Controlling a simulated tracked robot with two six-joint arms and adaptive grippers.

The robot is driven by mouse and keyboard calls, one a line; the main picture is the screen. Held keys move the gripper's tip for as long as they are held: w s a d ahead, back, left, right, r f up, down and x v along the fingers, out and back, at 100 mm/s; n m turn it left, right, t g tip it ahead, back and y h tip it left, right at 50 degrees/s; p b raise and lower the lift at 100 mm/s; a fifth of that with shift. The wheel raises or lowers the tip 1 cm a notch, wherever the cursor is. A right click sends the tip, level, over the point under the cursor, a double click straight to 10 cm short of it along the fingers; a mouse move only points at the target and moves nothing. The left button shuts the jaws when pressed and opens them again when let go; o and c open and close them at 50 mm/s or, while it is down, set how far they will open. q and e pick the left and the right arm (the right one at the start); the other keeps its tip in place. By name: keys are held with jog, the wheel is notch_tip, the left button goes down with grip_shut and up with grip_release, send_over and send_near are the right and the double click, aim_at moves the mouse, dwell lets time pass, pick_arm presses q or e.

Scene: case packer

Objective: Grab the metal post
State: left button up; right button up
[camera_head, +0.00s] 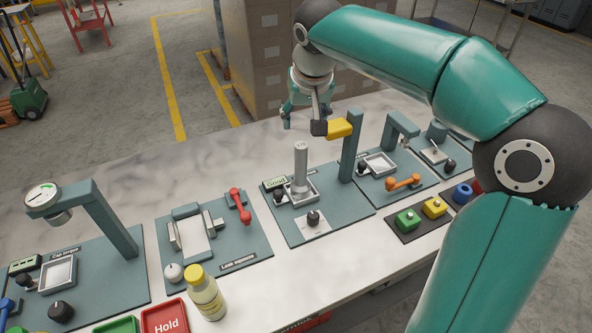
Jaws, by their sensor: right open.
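The metal post (300,165) is a grey upright cylinder. It stands in a small square metal tray (282,195) on the middle teal station plate (340,212). My right gripper (303,112) hangs beyond the post, near the back edge of the table. It is open and apart from the post, and partly hidden behind the station's yellow and black arm. My left gripper is not in view.
A teal upright (351,145) with a yellow arm (340,128) stands just right of the post. A black knob (313,218) sits in front. A yellow-capped bottle (205,293) stands at the front. Stacked cartons (262,60) are behind the table.

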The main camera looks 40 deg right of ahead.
aim_at(302, 147)
jog(key=x, duration=0.9)
jog(key=shift+f, duration=0.25)
jog(key=shift+w+d+f+p, duration=0.1)
jog(key=shift+d+f+p, duration=0.1)
jog(key=shift+f+p, duration=0.35)
jog(key=x, duration=0.4)
jog(key=shift+f, duration=0.25)
grip_shut()
jog(key=shift+r, duration=0.1)
